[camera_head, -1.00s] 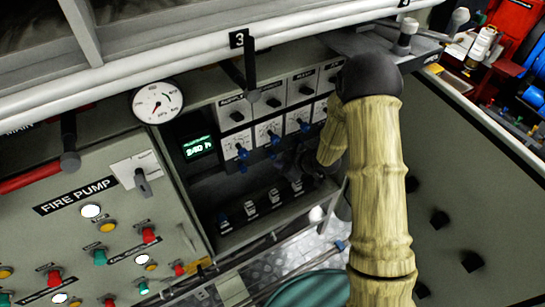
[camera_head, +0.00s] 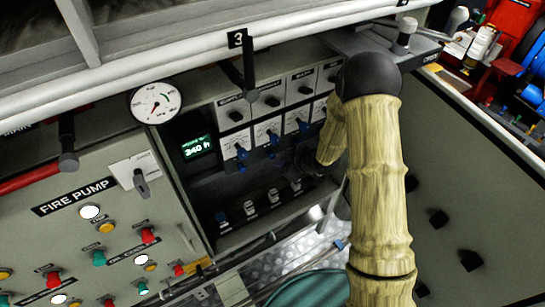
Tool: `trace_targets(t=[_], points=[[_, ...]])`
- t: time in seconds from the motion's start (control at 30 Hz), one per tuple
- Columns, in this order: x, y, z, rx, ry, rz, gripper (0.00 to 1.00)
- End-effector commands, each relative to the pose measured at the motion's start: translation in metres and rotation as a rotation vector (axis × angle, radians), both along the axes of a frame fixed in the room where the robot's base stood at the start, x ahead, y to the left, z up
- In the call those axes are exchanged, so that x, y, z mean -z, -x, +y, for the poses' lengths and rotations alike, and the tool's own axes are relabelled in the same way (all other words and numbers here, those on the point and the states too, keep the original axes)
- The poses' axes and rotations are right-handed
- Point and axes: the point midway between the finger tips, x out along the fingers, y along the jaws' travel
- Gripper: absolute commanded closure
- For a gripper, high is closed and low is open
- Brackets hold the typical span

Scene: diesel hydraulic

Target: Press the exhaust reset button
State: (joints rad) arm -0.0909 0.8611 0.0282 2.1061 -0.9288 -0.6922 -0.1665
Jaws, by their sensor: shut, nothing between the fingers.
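I cannot read an exhaust reset label, so I cannot tell which control is that button. The recessed control panel (camera_head: 203,163) in the middle holds several blue-handled switches and a lower row of small black-and-white switches (camera_head: 250,207). My wooden-looking arm comes up from the bottom right and bends down toward the panel's right side. My gripper (camera_head: 300,168) is dark, shut and empty, in shadow in front of the panel's right part. It partly hides the controls there; contact with any of them cannot be told.
A fire pump panel (camera_head: 60,235) with red, green, yellow and white buttons is at left. White rails (camera_head: 190,62) cross above. A large grey panel (camera_head: 450,190) stands at right.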

Motion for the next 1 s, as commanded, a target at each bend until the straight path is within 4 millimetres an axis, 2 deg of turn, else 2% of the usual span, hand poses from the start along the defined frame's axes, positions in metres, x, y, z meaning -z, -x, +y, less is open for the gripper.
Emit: trace_targets(t=[0.5,1.0], points=[[0.0,-0.001,-0.004,0.006,0.0,0.0,1.0],[0.0,-0.005,0.006,-0.001,0.0,0.0,1.0]])
